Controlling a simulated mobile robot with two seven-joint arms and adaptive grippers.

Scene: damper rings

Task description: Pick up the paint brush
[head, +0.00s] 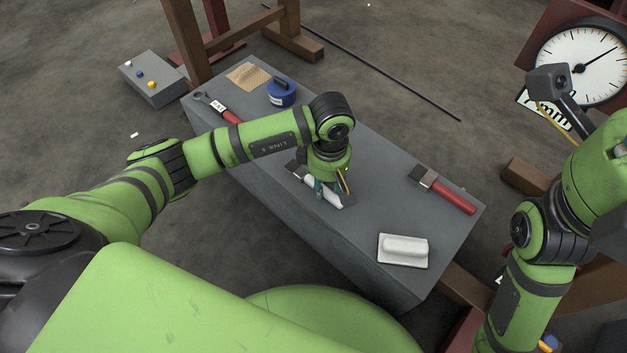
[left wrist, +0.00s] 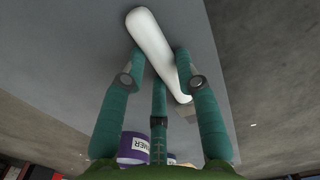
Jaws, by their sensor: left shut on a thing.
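The paint brush, with a white handle (head: 335,199) and a dark head (head: 292,167), lies across the middle of the grey bench top (head: 250,150). My left gripper (head: 330,190) points down over it and is shut on its handle. In the left wrist view the white handle (left wrist: 152,38) runs between the teal fingers (left wrist: 158,75). Whether the brush is touching the bench or slightly raised, I cannot tell. My right gripper is not in view; only part of my right arm shows.
A red-handled, flat-headed tool (head: 442,188) and a white float-like block (head: 403,250) lie right of the brush. A dial (head: 583,62) stands far right.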

